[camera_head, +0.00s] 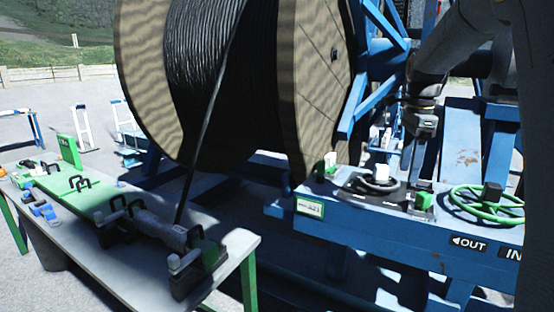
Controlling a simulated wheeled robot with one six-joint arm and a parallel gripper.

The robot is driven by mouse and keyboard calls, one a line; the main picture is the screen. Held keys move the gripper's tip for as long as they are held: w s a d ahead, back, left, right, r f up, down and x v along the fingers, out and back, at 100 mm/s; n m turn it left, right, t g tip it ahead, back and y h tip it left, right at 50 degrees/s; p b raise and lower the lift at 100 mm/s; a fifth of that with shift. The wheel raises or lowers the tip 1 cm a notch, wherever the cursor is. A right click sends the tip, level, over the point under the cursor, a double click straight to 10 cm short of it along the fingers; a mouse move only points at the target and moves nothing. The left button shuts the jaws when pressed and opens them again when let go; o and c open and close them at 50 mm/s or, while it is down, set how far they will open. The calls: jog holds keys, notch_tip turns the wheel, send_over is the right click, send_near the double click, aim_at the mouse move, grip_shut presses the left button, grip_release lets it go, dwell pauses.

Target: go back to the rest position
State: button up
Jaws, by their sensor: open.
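My arm reaches down from the upper right of the head view. My gripper (415,160) hangs below its wrist, pointing down over the blue control bench (390,236). It is near the panel with the white-topped lever (382,172) and the green block (423,201). The jaws are open and I see nothing held between them. The fingers are small and dark against the blue frame, so their exact gap to the panel is hard to tell.
A big wooden reel (315,80) of black cable fills the middle. A cable runs down to clamps on the grey table (115,262) at left. A green handwheel (486,205) stands right of my gripper. Blue framework (385,45) rises behind it.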

jog(key=s+a+f+n, duration=0.8)
jog(key=s+f+n, duration=0.2)
jog(key=s, duration=0.2)
jog(key=s+a+f+n+t+b, duration=0.1)
jog(key=s+a+f+n, duration=0.7)
jog(key=s, duration=0.5)
notch_tip(320, 180, down, 2)
jog(key=shift+a+f+n, duration=0.1)
jog(key=shift+a+n, duration=0.25)
jog(key=shift+n, duration=0.65)
